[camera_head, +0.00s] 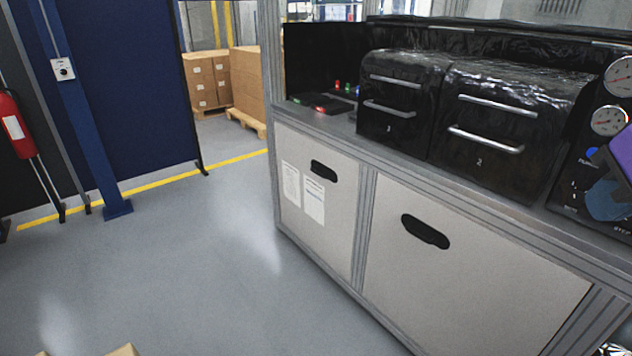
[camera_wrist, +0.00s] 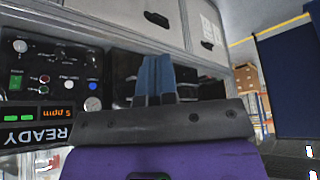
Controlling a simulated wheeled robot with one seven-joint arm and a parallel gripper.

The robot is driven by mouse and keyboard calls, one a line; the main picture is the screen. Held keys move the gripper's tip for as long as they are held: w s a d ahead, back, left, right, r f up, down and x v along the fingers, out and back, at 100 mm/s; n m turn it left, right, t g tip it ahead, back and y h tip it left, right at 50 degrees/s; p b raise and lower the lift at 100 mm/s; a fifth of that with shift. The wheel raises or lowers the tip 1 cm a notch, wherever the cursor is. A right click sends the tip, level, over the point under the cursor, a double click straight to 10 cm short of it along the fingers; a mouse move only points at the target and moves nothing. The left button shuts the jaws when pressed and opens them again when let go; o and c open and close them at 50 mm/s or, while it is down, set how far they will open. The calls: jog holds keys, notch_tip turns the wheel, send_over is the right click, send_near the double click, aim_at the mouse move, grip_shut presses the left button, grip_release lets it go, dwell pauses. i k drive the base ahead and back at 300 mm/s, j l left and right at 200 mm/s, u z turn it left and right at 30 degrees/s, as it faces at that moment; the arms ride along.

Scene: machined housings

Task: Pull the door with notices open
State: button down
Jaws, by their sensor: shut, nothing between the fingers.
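The door with notices (camera_head: 338,235) is the left, narrower pale panel under the counter in the head view. It looks closed, flush with its frame. Two white notices (camera_head: 314,199) are on it, with a dark oval hand slot (camera_head: 323,171) near its top. In the wrist view, which is upside down, this door (camera_wrist: 197,28) is at the top right. My gripper (camera_head: 603,203) shows partly at the right edge of the head view, by the gauge panel, well right of the door. In the wrist view its blue fingers (camera_wrist: 155,64) are together and empty.
A wider door (camera_head: 470,280) with its own slot adjoins on the right. Black drawer units (camera_head: 400,105) stand on the counter, beside a gauge panel (camera_head: 608,121). The grey floor (camera_head: 210,270) before the notice door is clear. A blue post (camera_head: 95,150) stands left.

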aim_at(319, 184)
jog(key=i+j+u, duration=0.3)
jog(key=i, duration=0.95)
jog(key=i+l+u, duration=0.15)
jog(key=i+u, duration=0.15)
jog(key=i, duration=0.95)
